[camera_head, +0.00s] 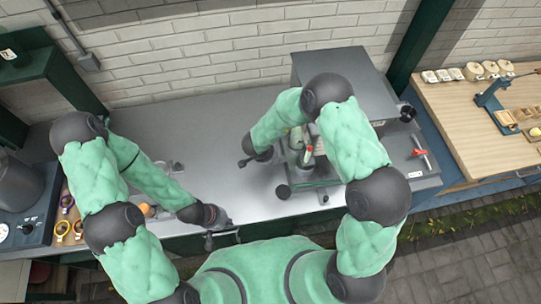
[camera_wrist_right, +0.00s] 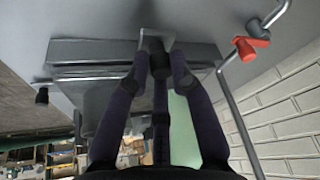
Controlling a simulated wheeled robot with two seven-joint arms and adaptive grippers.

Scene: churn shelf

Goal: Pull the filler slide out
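The grey machine (camera_head: 345,80) stands on the metal counter. Its lower front part with a black knob (camera_head: 283,192) is partly hidden by my right arm. I cannot tell for sure which part is the filler slide. In the right wrist view a flat grey metal part (camera_wrist_right: 95,52) lies ahead, with a small pale plate (camera_wrist_right: 155,36) at its edge. My right gripper (camera_wrist_right: 159,66) has its dark fingers close to that plate; whether they grip it is unclear. In the head view my left gripper (camera_head: 213,238) is low over the counter's front, left of the machine, its fingers too small to judge.
A red lever (camera_head: 418,153) is at the machine's right; a red-handled rod (camera_wrist_right: 252,47) shows in the wrist view. The counter's left half (camera_head: 185,115) is mostly clear. A wooden bench (camera_head: 460,110) with small items stands right. A white brick wall (camera_head: 210,40) runs behind.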

